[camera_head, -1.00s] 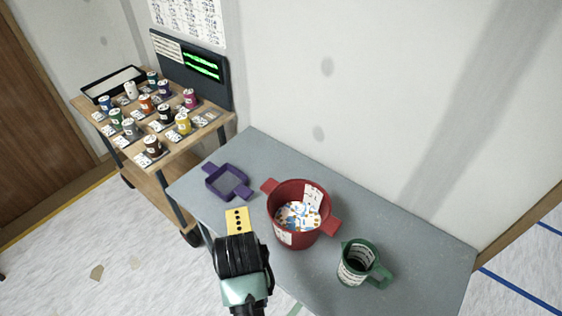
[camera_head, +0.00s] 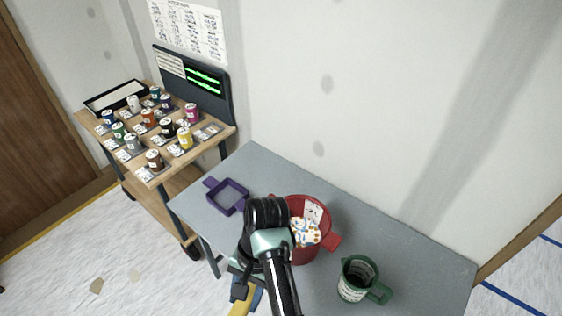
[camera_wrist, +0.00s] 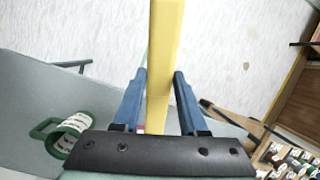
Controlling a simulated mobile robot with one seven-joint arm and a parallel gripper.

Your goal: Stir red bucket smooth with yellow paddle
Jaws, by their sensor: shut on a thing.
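The red bucket (camera_head: 310,252) stands on the grey table with white, blue and orange bits inside. My arm hides its left part in the head view. My gripper (camera_wrist: 159,82) is shut on the yellow paddle (camera_wrist: 164,45), whose shaft runs up between the blue fingers in the wrist view. In the head view the gripper is at the table's front edge, left of and below the bucket, with the yellow paddle (camera_head: 243,303) under it. The paddle's far end is out of the wrist view, over the floor. The paddle is outside the bucket.
A purple tray (camera_head: 228,208) lies on the grey table (camera_head: 420,262) left of the bucket. A green jug (camera_head: 352,284) stands to its right, also in the wrist view (camera_wrist: 66,136). A wooden cart (camera_head: 205,150) with several small paint pots stands at the left.

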